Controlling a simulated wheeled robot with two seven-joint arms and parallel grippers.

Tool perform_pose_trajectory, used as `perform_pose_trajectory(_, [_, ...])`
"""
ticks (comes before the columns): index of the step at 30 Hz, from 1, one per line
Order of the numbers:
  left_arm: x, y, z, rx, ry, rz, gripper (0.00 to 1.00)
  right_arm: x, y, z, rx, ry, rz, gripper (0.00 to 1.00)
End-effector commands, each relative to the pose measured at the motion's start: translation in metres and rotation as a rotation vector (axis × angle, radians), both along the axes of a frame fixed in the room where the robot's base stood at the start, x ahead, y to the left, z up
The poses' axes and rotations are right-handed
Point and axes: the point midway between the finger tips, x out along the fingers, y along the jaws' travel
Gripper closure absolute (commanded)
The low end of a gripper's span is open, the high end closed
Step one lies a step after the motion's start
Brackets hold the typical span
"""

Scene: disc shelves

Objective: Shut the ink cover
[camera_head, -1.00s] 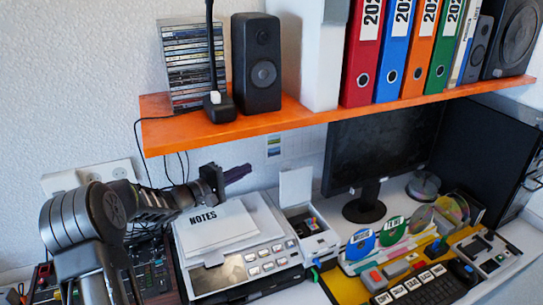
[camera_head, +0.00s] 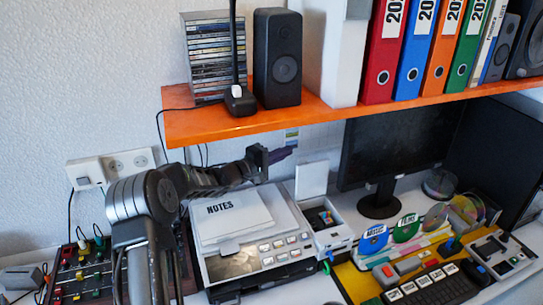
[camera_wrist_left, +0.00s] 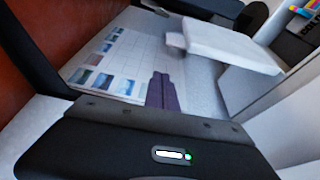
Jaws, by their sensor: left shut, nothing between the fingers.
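The ink cover (camera_head: 312,179) is a white flap standing upright, open, at the back of the ink compartment (camera_head: 320,217) on the right part of the white printer (camera_head: 235,263). Dark cartridges show inside the compartment. My left gripper (camera_head: 285,154) is shut and empty, with purplish fingers pointing right. It is above and left of the cover's top edge, apart from it as far as I can tell. In the left wrist view the shut fingers (camera_wrist_left: 163,92) point at the wall side, and a white slab, likely the cover (camera_wrist_left: 222,45), lies to their right. My right gripper is out of view.
The orange shelf (camera_head: 225,127) hangs above my left arm. A monitor (camera_head: 395,145) stands right of the cover. Notes papers (camera_head: 232,216) lie on the printer. A disc organiser (camera_head: 400,255) and a keyboard (camera_head: 435,290) are to the right, and a mixer (camera_head: 80,270) is at the left.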

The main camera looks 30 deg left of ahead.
Motion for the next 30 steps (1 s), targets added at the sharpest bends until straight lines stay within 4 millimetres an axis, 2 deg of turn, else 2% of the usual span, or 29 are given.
perform_pose_trajectory(2, [0.009, -0.007, 0.002, -0.001, -0.001, -0.001, 1.0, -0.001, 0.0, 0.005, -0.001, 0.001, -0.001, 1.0])
perform_pose_trajectory(6, [-0.006, -0.02, 0.003, -0.002, 0.001, 0.001, 1.0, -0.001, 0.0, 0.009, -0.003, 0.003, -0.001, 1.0])
perform_pose_trajectory(12, [-0.017, -0.031, 0.002, 0.001, 0.0, 0.002, 1.0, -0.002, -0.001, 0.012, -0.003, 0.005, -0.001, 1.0])
perform_pose_trajectory(30, [-0.021, -0.035, 0.001, 0.015, -0.014, 0.001, 1.0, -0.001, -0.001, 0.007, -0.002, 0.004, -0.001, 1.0])
